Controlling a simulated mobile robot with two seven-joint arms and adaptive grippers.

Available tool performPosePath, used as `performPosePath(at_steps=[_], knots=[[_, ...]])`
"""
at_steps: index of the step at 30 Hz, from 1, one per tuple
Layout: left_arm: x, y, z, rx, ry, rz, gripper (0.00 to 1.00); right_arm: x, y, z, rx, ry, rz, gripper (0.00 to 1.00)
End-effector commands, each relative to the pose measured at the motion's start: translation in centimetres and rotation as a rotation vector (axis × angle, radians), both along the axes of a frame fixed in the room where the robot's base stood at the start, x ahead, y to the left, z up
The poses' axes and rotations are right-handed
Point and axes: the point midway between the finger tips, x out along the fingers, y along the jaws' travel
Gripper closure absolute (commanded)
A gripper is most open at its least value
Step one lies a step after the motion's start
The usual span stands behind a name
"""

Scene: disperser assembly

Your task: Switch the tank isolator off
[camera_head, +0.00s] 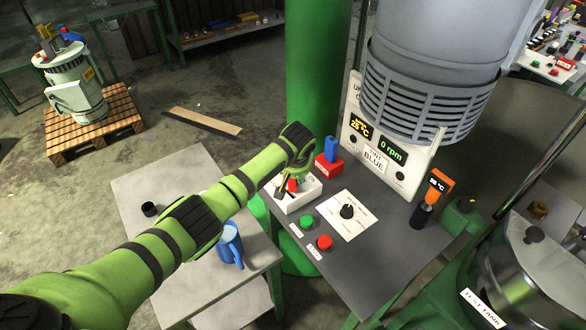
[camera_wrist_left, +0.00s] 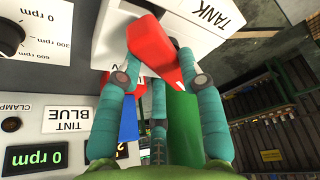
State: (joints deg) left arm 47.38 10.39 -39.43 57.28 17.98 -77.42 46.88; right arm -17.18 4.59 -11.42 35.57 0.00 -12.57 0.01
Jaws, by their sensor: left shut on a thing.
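The tank isolator is a white box (camera_head: 298,198) with a red handle (camera_head: 292,185), on the far left corner of the grey control table. In the left wrist view the box (camera_wrist_left: 120,32) carries a "TANK" label and the red handle (camera_wrist_left: 154,50) fills the space between the fingers. My left gripper (camera_head: 292,181) reaches down onto the handle; in the wrist view its teal fingers (camera_wrist_left: 150,72) are shut on it. The handle's exact angle is hard to tell, since the fingers cover part of it. My right gripper is in neither view.
Just behind the isolator stands a red block with a blue part (camera_head: 330,150). In front are a green button (camera_head: 307,221), a red button (camera_head: 325,243) and a black speed knob (camera_head: 347,211). A blue mug (camera_head: 229,246) stands on the side table. The mixer housing (camera_head: 425,90) overhangs the back.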

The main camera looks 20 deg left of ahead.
Motion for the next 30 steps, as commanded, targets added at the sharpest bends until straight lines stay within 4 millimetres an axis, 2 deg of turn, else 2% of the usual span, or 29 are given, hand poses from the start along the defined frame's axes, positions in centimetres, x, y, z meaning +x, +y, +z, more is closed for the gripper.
performPosePath(at_steps=[5, 15, 30], knots=[[0.2, -0.4, -0.1, -0.003, 0.002, 0.167, 0.95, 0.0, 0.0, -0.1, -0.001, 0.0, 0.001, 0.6], [0.6, -0.5, -0.3, -0.001, 0.0, 0.425, 0.95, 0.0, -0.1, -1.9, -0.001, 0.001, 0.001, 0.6], [0.8, -0.4, 0.0, 0.0, -0.001, 0.571, 0.95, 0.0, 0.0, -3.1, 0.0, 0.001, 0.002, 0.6]])
